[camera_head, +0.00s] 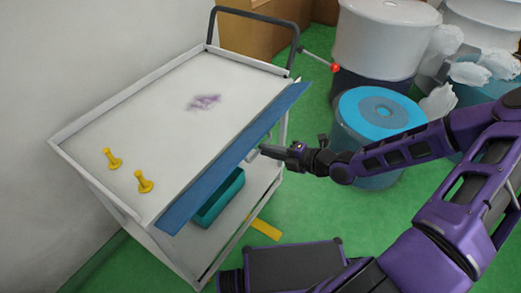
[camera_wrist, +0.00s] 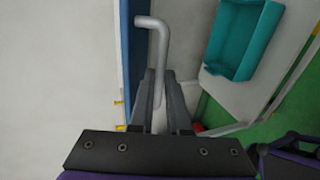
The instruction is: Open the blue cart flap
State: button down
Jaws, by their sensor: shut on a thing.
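The blue flap (camera_head: 232,162) runs along the right long edge of the white cart (camera_head: 130,125) as a narrow strip, slanting outward and down from the top. In the wrist view the flap (camera_wrist: 126,60) shows as a thin blue band on the left. A grey bent handle (camera_wrist: 152,22) comes off the flap's outer side. My gripper (camera_head: 265,151) reaches in from the right; in the wrist view its two fingers (camera_wrist: 160,82) are shut around the handle's straight bar. The flap's hinge is not clear.
A teal bin (camera_head: 219,198) sits on the lower shelf. A blue-lidded drum (camera_head: 380,112) and a white drum (camera_head: 385,40) stand behind my arm. A yellow strip (camera_head: 265,229) lies below.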

jog(key=shift+f+t+y+b, duration=0.65)
jog(key=shift+f+y, duration=0.15)
jog(key=shift+f, duration=0.15)
jog(key=shift+w, duration=0.1)
jog(key=c, duration=0.9)
grip_release()
jog(key=v, duration=0.8)
jog(key=p+v, duration=0.1)
jog(key=v, duration=0.8)
jog(key=shift+d+f, duration=0.15)
jog(key=shift+f, duration=0.05)
